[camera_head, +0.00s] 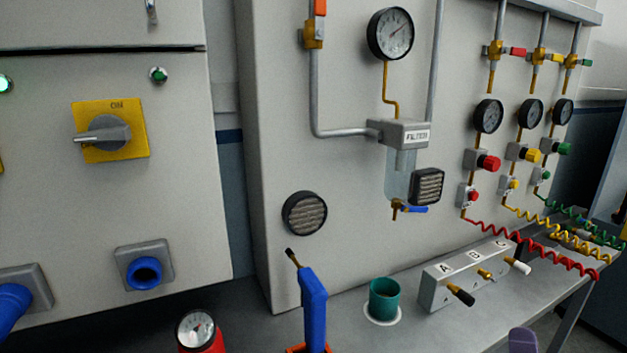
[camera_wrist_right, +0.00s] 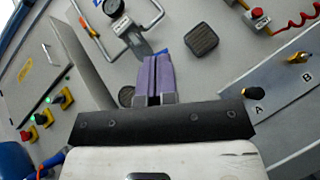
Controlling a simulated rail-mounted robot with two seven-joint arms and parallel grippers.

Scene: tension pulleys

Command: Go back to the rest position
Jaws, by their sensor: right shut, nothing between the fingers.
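My right gripper (camera_head: 522,340) shows only as a purple tip at the bottom edge of the head view, to the right, below the A B C block. In the right wrist view its two purple fingers (camera_wrist_right: 158,78) are pressed together with nothing between them. They point toward the panel with the filter and gauge; the distance to it cannot be told. My left gripper is not in the head view or the right wrist view.
The grey A B C block (camera_head: 464,283) stands on the bench right of a green cup (camera_head: 384,300). A blue-handled tool (camera_head: 314,302) stands upright left of the cup. Coiled red hose (camera_head: 530,251) hangs at the right. The filter unit (camera_head: 404,133) juts from the panel.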

